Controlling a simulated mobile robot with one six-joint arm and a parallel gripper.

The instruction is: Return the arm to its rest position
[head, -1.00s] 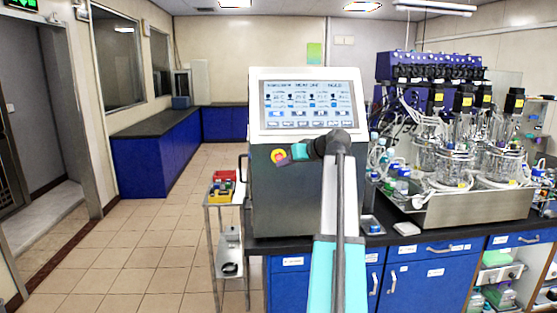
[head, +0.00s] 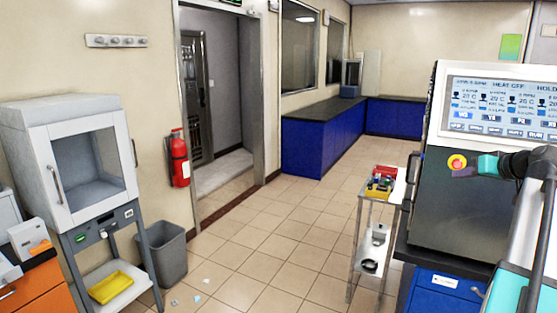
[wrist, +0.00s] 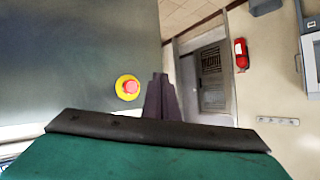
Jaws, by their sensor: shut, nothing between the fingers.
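My arm (head: 533,225) shows at the right edge of the head view, in front of the grey control cabinet (head: 455,215) with its lit screen (head: 505,105). My gripper (head: 463,172) is close in front of the cabinet, just below and right of the red and yellow stop button (head: 457,161). In the wrist view, the gripper fingers (wrist: 161,80) are together and empty. The stop button (wrist: 127,87) is left of them there. I cannot tell whether the fingers touch the cabinet.
A shelf cart (head: 376,200) with coloured items stands left of the cabinet. A fume-hood-like box (head: 95,170), a grey bin (head: 163,252) and a red extinguisher (head: 178,158) are at the left. Tiled floor (head: 270,235) lies open between, with small scraps near the bin.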

